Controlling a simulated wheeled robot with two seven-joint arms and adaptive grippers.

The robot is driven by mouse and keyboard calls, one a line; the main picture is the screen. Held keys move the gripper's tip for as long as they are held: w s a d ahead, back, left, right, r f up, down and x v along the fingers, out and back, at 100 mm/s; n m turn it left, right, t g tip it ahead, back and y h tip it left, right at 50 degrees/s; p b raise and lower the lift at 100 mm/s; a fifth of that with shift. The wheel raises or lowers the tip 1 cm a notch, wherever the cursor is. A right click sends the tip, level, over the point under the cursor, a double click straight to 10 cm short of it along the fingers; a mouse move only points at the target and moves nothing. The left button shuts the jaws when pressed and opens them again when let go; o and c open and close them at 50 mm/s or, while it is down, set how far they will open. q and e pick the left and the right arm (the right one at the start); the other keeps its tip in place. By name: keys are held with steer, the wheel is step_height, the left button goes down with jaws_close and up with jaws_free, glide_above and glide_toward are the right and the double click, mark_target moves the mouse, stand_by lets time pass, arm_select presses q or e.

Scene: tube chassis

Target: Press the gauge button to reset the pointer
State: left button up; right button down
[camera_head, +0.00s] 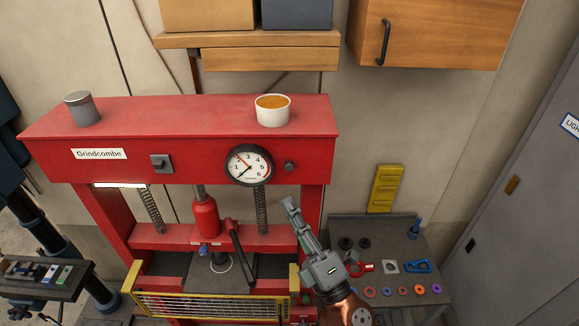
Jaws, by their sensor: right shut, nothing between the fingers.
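The round gauge (251,165) has a white dial with numbers and a dark rim. It sits on the front of the red press beam. A reddish pointer aims to the dial's upper left and a dark pointer to its lower left. A small dark round button (289,167) sits just right of the gauge. My right gripper (290,204) is shut and empty, pointing up. In the picture its tips are a little below the button, and I cannot tell the gap in depth. The gauge and button are not covered. My left gripper is not in view.
The red press (200,135) carries a grey tin (82,108) and a white cup (272,112) on top. A square switch (162,164) is on its left front. A yellow-framed guard (210,305) is below. A grey side table (375,228) holds small parts.

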mark_target(289, 166)
steer(key=shift+w, duration=0.1)
steer(key=w+b, duration=0.2)
steer(key=w, duration=0.6)
steer(key=shift+w+b, duration=0.35)
steer(key=shift+b, duration=0.05)
steer(key=shift+w, duration=0.15)
stand_by(1.2)
steer(key=shift+w, duration=0.25)
steer(key=shift+w+b, duration=0.35)
steer(key=shift+w, duration=0.1)
stand_by(0.7)
stand_by(0.4)
steer(key=shift+s+p, duration=0.35)
steer(key=shift+s, duration=0.55)
